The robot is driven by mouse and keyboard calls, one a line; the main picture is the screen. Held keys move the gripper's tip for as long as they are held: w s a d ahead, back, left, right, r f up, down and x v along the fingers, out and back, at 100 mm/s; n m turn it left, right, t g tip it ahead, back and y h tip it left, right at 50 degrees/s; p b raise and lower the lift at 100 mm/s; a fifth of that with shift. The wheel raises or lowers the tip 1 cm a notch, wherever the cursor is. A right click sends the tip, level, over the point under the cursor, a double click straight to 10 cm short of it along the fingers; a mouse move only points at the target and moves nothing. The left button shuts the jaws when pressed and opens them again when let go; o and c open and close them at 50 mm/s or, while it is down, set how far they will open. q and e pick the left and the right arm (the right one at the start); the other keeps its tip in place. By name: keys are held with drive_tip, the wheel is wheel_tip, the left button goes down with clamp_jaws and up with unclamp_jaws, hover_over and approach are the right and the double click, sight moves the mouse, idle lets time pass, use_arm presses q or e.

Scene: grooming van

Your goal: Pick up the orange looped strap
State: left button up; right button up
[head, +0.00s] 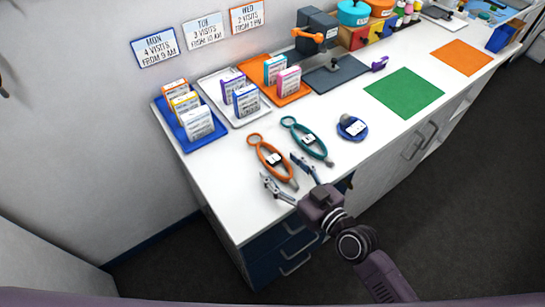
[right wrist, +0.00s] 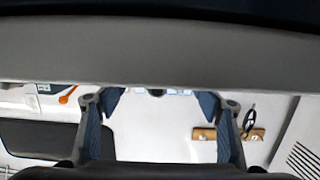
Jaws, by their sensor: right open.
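The orange looped strap (head: 260,148) lies on the white counter near its front left end. It has a small ring at its far end and a dark-and-white tag at its middle. My right gripper (head: 279,168) is open and empty, with its fingers spread on either side of the strap's near end. I cannot tell whether they touch it. In the right wrist view the fingers (right wrist: 160,115) stand wide apart with nothing between them; the strap cannot be made out there. My left gripper is not in view.
A teal looped strap (head: 293,127) lies just right of the orange one, close to my right finger. A blue round item (head: 352,127) is further right. Blue (head: 188,143), white (head: 236,119) and orange trays hold cartons behind. A green mat (head: 404,93) lies right.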

sight(276, 161)
drive_tip(key=x, duration=0.2)
drive_tip(key=shift+w, duration=0.35)
drive_tip(key=shift+w+a+f, duration=0.1)
drive_tip(key=shift+w+a, duration=0.05)
drive_tip(key=shift+w, duration=0.1)
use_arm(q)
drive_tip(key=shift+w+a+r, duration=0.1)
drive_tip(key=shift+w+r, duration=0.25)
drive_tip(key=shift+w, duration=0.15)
use_arm(e)
drive_tip(key=shift+a, duration=0.1)
drive_tip(key=c, duration=1.3)
drive_tip(key=shift+r+p, duration=0.35)
drive_tip(key=shift+r, duration=0.05)
use_arm(q)
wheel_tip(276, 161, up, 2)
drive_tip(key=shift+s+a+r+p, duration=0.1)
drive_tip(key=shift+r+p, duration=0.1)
drive_tip(key=shift+p, duration=0.8)
use_arm(e)
wheel_tip(276, 161, up, 19)
drive_tip(key=shift+r, duration=0.1)
